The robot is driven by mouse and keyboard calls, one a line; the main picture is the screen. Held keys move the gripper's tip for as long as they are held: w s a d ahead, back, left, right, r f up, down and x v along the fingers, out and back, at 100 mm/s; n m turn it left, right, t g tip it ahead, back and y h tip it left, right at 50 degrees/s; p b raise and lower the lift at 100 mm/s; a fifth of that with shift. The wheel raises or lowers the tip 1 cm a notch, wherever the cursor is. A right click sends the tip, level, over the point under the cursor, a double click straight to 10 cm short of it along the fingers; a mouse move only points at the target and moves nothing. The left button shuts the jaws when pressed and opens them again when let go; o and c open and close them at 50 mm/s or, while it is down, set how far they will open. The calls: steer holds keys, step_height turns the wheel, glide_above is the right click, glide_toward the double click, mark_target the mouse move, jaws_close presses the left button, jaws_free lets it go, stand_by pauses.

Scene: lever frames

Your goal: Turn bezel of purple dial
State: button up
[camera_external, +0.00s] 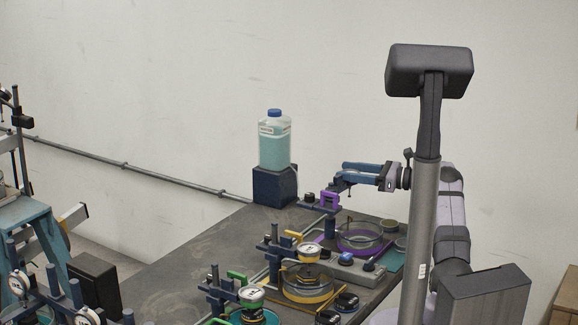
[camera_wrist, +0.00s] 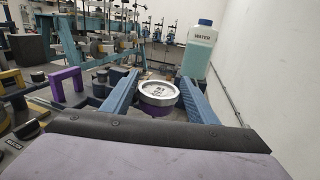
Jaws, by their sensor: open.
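The purple dial (camera_wrist: 158,99) shows in the wrist view with a silver bezel around a pale face. It sits between the two blue fingers of my gripper (camera_wrist: 160,82), with one finger on each side. The gripper is open; I cannot tell whether either finger touches the bezel. In the external view my gripper (camera_external: 343,178) reaches left above the far end of the bench, near a purple bracket (camera_external: 329,199). The dial itself is not clearly visible there. The purple bracket also shows left of the fingers in the wrist view (camera_wrist: 68,88).
A water bottle (camera_external: 274,143) stands on a dark blue block (camera_external: 274,186) behind the gripper. Similar stands with a yellow dial (camera_external: 302,251) and a green dial (camera_external: 251,294) stand nearer the camera. The bench's left part (camera_external: 190,262) is clear.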

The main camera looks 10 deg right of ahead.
steer(key=shift+s+t, duration=0.1)
steer(key=shift+t, duration=0.2)
steer(key=b+v, duration=0.3)
steer(key=v, duration=0.4)
step_height(320, 180, up, 10)
steer(key=p, duration=0.1)
steer(key=s+a+f+n+g+h+p, duration=0.3)
steer(key=s+a+n+g+h+p, duration=0.45)
steer(key=s, duration=0.45)
steer(key=s+d+n+g+h+p, duration=0.1)
steer(key=s+n+h+p, duration=0.5)
steer(key=s+n, duration=0.7)
steer(key=shift+s+d+r+p, duration=0.2)
steer(key=shift+d+r+p, duration=0.25)
steer(key=shift+d+p, duration=0.6)
steer(key=shift+a+h, duration=0.25)
